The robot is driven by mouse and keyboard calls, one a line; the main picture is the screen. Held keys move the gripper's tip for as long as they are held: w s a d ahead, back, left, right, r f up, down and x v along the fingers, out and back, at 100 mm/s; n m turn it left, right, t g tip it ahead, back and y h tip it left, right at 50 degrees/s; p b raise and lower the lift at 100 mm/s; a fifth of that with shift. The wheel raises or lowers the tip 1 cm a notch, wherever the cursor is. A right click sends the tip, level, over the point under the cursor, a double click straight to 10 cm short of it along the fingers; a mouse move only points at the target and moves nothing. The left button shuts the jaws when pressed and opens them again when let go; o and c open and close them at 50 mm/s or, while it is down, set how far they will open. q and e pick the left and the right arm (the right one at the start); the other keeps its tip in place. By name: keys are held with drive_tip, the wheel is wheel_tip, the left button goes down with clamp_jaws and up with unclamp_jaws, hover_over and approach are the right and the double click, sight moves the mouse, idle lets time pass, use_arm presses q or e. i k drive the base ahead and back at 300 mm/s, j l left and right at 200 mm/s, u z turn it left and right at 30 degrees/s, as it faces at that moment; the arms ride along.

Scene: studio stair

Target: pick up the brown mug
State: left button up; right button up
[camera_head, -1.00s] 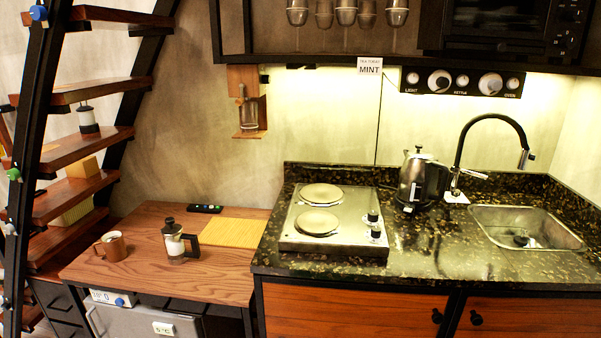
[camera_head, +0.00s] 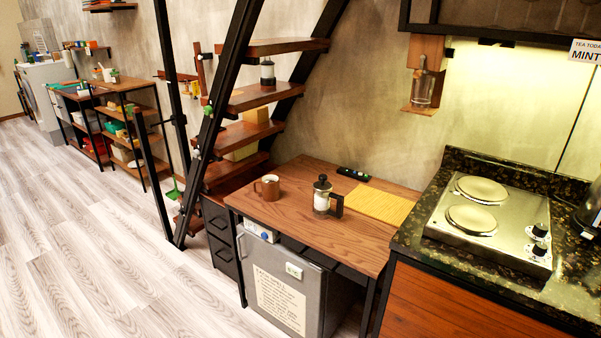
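The brown mug (camera_head: 267,187) stands upright on the wooden tabletop (camera_head: 335,247), near its left edge beside the stair. A French press (camera_head: 322,196) with a black lid and handle stands to the right of the mug, apart from it. Neither of my grippers shows in the head view.
A black-framed stair with wooden treads (camera_head: 262,97) rises just left of the table. A small fridge (camera_head: 284,290) sits under the tabletop. A yellow mat (camera_head: 374,204) and a black remote (camera_head: 353,174) lie on the table. A two-plate hob (camera_head: 492,222) is at right. The floor (camera_head: 110,245) at left is clear.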

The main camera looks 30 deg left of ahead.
sight(266, 188)
drive_tip(key=u, duration=1.1)
